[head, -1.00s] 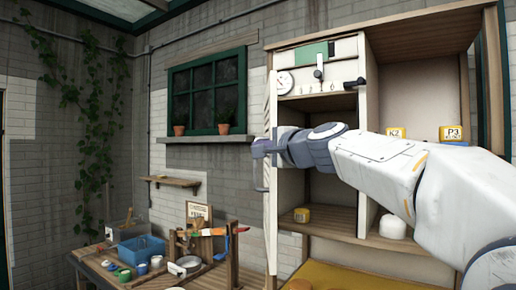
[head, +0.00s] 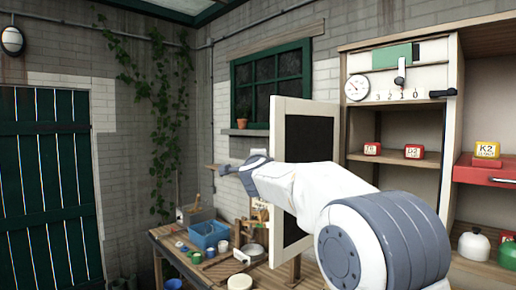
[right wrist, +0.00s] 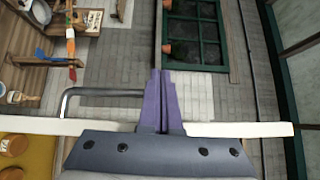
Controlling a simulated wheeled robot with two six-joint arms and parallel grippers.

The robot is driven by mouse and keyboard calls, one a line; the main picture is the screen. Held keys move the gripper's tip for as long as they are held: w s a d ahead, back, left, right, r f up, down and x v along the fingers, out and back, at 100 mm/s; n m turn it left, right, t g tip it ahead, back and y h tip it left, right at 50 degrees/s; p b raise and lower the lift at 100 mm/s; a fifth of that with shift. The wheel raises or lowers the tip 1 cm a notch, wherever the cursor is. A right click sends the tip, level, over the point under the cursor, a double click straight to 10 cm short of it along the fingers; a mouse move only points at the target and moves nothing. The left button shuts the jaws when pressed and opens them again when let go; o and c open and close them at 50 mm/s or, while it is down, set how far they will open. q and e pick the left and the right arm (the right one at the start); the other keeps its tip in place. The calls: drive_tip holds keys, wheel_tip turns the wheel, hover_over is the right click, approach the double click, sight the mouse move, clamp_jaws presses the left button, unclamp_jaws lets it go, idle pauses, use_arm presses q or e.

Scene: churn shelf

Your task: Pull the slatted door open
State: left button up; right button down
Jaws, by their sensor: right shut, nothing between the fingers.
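The cabinet door (head: 278,170) stands swung out at the left of the cabinet. It has a pale frame and a dark inner panel (head: 300,150); I cannot make out slats on it. In the right wrist view the door shows as a pale edge (right wrist: 240,129), with a grey bar handle (right wrist: 100,92) on its upper side. My right gripper (head: 232,168) is shut and empty, just beyond the door's outer side. In the right wrist view its purple fingers (right wrist: 161,90) are together beside the handle. My left gripper is out of view.
A dial (head: 357,87) and lever (head: 400,72) sit above. A workbench (head: 165,243) with a blue bin (head: 208,235) stands behind the door. A green plank door (head: 45,185) is at left.

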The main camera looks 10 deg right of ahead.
drive_tip(key=shift+w+a+f+m+g+h+p, duration=0.3)
drive_tip(key=shift+w+m+h+p, duration=0.1)
drive_tip(key=shift+h, duration=0.2)
drive_tip(key=shift+w+a+f+m+g+h+p, duration=0.25)
drive_tip(key=shift+w+a+m+h, duration=0.1)
drive_tip(key=shift+h, duration=0.25)
drive_tip(key=shift+d, duration=0.1)
